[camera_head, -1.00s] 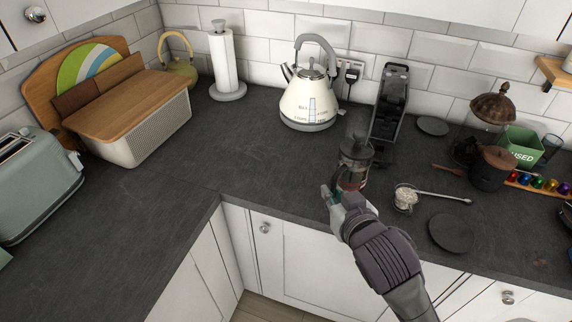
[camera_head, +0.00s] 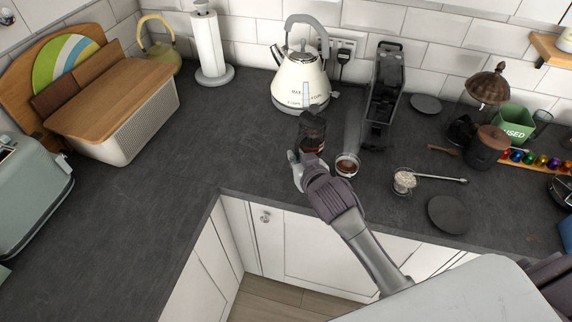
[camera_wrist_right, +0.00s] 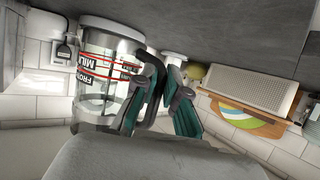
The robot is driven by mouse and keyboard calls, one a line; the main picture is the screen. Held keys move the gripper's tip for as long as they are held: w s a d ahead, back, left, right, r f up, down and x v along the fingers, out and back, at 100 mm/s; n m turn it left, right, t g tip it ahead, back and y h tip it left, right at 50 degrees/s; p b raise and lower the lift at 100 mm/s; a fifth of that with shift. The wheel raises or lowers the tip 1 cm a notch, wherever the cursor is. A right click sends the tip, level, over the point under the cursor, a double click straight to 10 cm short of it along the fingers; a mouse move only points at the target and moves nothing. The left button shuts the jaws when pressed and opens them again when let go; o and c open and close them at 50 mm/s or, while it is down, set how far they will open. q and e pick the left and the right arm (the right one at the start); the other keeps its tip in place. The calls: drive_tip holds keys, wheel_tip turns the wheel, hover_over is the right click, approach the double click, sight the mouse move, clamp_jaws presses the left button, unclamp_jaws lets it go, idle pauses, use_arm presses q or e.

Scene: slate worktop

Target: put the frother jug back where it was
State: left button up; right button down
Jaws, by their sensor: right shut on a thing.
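The frother jug (camera_head: 312,132) is clear with a dark top in the head view. It is in front of the kettle, at the end of my right gripper (camera_head: 305,165). In the right wrist view the jug (camera_wrist_right: 98,75) shows clear walls, red lines, dark lettering and a black handle (camera_wrist_right: 152,85). My right gripper (camera_wrist_right: 163,105) is shut on this handle. The wrist picture is turned over, with the worktop at the top. I cannot tell whether the jug's base touches the worktop. My left gripper is not in view.
The cream kettle (camera_head: 300,85) stands just behind the jug. A small glass of brown liquid (camera_head: 346,165) stands close right of my gripper, beside a black stand (camera_head: 384,90). A small jar (camera_head: 404,182) is further right. The slate worktop (camera_head: 200,150) is clear to the left.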

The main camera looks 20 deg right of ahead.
sight(286, 177)
drive_tip(key=shift+w+a+f, duration=0.85)
drive_tip(key=shift+w+a, duration=0.05)
drive_tip(key=shift+a, duration=0.25)
wheel_tip(286, 177, down, 4)
drive_tip(key=shift+r+p, duration=0.1)
drive_tip(key=shift+p, duration=0.35)
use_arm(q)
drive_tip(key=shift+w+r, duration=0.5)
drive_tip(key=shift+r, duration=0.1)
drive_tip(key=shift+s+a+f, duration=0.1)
use_arm(e)
drive_tip(key=shift+f, duration=0.25)
drive_tip(key=c, duration=1.2)
unclamp_jaws()
